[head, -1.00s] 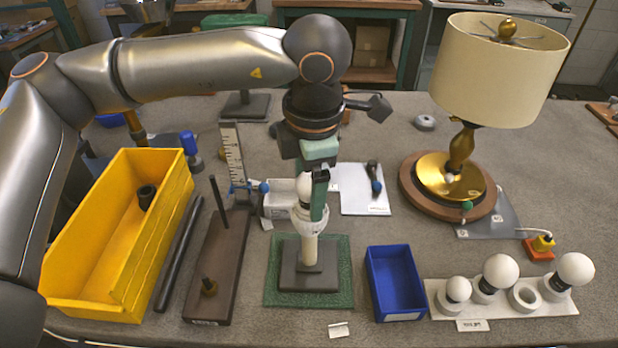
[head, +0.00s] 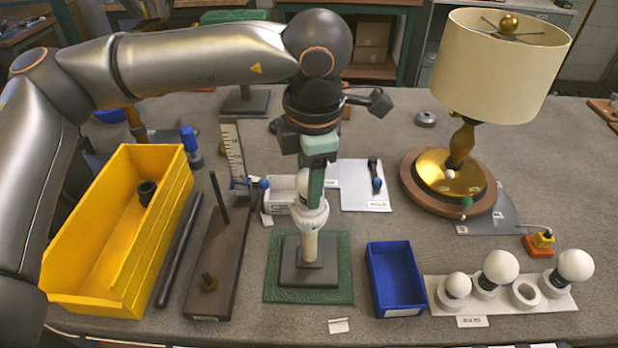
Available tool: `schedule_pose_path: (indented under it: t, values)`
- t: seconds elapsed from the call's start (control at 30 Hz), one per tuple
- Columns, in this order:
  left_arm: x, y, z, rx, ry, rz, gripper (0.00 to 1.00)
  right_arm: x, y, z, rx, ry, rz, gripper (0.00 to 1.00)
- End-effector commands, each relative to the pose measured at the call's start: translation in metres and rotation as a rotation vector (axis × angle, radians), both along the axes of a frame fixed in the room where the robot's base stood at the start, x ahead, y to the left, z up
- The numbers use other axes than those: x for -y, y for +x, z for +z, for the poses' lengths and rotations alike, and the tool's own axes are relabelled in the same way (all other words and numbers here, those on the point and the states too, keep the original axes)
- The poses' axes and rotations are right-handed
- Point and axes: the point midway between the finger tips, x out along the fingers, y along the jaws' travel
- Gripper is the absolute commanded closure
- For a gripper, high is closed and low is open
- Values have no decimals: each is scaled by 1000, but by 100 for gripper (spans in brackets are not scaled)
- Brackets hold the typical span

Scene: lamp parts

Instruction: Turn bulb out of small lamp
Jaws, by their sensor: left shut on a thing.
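The small lamp stands upright on a dark square base (head: 293,275) over a green mat (head: 272,290), with a short cream post (head: 310,246) and a white socket (head: 310,217) on top. A white bulb (head: 302,188) sits upright at the socket, partly hidden by a green finger. My left gripper (head: 307,188) points straight down from above and is shut on the bulb. I cannot tell how far the bulb's thread sits in the socket. My right gripper is not in view.
A blue bin (head: 373,285) is right of the mat. A white holder (head: 557,303) with several bulbs and an empty ring is at the front right. A large shaded lamp (head: 497,70) stands behind it. A yellow bin (head: 75,296) and dark post stand (head: 210,300) are left.

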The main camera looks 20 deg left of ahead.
Motion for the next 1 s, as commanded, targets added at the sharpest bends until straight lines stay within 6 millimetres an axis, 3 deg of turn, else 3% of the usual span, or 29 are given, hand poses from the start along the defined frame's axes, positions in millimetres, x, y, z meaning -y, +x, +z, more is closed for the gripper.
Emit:
schedule_pose_path:
  t: [0.1, 0.27, 0.8, 1.0]
  values:
    - [0, 0, 0, 1, -1, 0, 89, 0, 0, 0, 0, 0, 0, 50]
    - [1, 0, -2, 1, -1, 50, 90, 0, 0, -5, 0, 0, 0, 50]
    - [1, 0, 0, 1, -2, 564, 90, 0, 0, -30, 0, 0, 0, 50]
    - [1, 0, 1, 1, -2, 604, 90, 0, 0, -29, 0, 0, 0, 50]
